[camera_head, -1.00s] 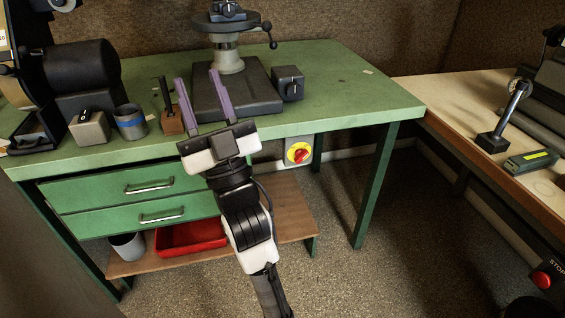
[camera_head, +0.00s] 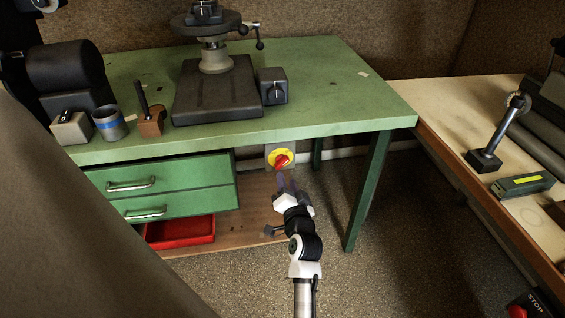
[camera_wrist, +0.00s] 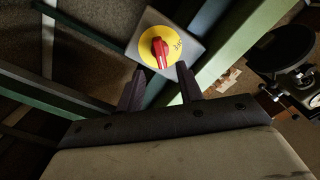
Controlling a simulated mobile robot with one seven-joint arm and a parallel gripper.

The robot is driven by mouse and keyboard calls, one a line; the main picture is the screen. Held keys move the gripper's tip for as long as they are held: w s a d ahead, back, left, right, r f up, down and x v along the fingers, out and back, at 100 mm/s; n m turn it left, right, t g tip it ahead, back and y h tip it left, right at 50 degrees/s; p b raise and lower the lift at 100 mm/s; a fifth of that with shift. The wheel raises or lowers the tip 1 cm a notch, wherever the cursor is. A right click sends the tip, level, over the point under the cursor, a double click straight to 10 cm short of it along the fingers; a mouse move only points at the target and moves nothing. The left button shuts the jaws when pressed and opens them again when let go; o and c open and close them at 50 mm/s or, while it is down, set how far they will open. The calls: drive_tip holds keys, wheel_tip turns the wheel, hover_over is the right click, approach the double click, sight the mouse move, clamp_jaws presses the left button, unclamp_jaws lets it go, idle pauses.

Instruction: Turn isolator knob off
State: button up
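The isolator knob (camera_head: 281,160) is red on a round yellow plate, fixed to a grey box below the front edge of the green workbench (camera_head: 330,113). In the wrist view the red knob (camera_wrist: 159,52) stands on its yellow disc, beyond the fingertips and centred near the gap between them. My gripper (camera_wrist: 158,80) is open, with its two dark fingers apart and nothing between them. In the head view my gripper (camera_head: 287,182) is just below the knob, pointing up at it. Contact with the knob does not show.
Green drawers (camera_head: 160,187) are left of the knob, above a wooden shelf (camera_head: 240,222) with a red tray (camera_head: 180,232). A green table leg (camera_head: 368,190) stands to the right. A second bench (camera_head: 455,100) is further right. A large grey-brown shape fills the lower left.

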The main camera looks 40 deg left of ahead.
sight(282, 165)
drive_tip(key=p+x, duration=0.1)
drive_tip(key=x, duration=0.6)
drive_tip(key=shift+w+a+p, duration=0.2)
drive_tip(key=shift+w+p, duration=0.1)
drive_tip(key=shift+p, duration=0.1)
drive_tip(key=c, duration=0.7)
